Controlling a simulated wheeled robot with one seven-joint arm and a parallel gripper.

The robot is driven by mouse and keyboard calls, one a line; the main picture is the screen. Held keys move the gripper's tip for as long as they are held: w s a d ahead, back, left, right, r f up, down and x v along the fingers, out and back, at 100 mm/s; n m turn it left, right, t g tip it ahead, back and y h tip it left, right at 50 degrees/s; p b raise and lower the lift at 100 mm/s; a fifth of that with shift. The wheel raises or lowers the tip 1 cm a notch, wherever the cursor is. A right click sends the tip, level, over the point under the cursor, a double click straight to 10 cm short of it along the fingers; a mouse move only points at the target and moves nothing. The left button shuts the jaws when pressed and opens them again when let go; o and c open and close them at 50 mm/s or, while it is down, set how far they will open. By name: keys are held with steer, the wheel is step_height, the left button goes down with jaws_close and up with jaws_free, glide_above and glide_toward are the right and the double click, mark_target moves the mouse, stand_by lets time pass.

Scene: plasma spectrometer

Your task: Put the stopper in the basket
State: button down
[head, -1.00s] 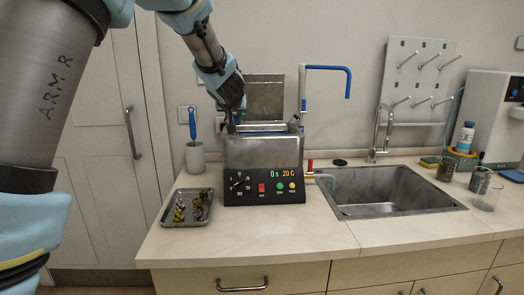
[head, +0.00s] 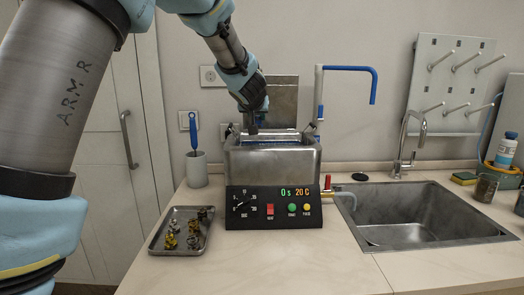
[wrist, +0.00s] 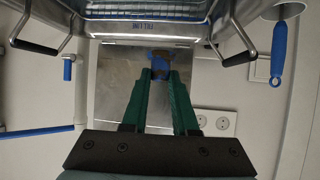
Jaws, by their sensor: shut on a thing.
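My gripper (wrist: 160,77) has its green fingers closed on a small blue-and-dark piece, which looks like the stopper (wrist: 160,66). In the head view my gripper (head: 251,130) hangs above the back left of the steel bath (head: 272,165), and the stopper cannot be made out there. The wire-mesh basket (wrist: 150,8) shows at the top of the wrist view, inside the bath, with dark-gripped handles on both sides. The held piece is apart from the mesh in that view. Most of the basket's inside is hidden.
A metal tray (head: 158,241) with several small brass and dark fittings lies left of the bath. A cup (head: 196,170) with a blue-handled brush stands behind it. A blue-ended pipe (head: 347,69) rises behind the bath. A sink (head: 420,215) is at the right.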

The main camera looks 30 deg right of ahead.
step_height(320, 180, down, 7)
steer(key=b, duration=0.3)
steer(key=shift+r, duration=0.2)
steer(key=shift+f+b, duration=0.45)
steer(key=shift+f, duration=0.1)
steer(key=shift+f, duration=0.1)
steer(key=c, duration=0.7)
jaws_free()
